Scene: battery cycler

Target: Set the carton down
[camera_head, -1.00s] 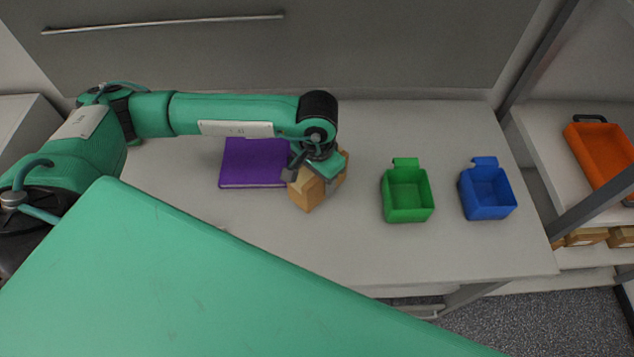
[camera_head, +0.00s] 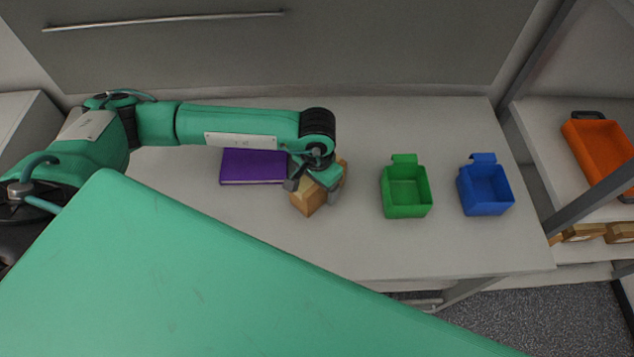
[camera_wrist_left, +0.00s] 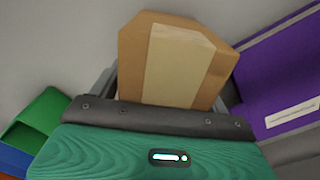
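The carton (camera_head: 305,199) is a small tan box with a paler strip on one face. My left gripper (camera_head: 313,191) is over it on the light grey table (camera_head: 260,235), with one finger on each side, and looks shut on it. In the left wrist view the carton (camera_wrist_left: 178,60) fills the space between the fingers, its far end tilted in the picture. The carton is low, close to the tabletop; I cannot tell whether its underside touches. The gripper hides part of its top. My right gripper is not in view.
A purple book (camera_head: 252,167) lies just left of the carton. A green bin (camera_head: 406,197) and a blue bin (camera_head: 485,194) stand to the right. A shelf at far right holds an orange tray (camera_head: 600,148) and several small boxes below. The table's front middle is clear.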

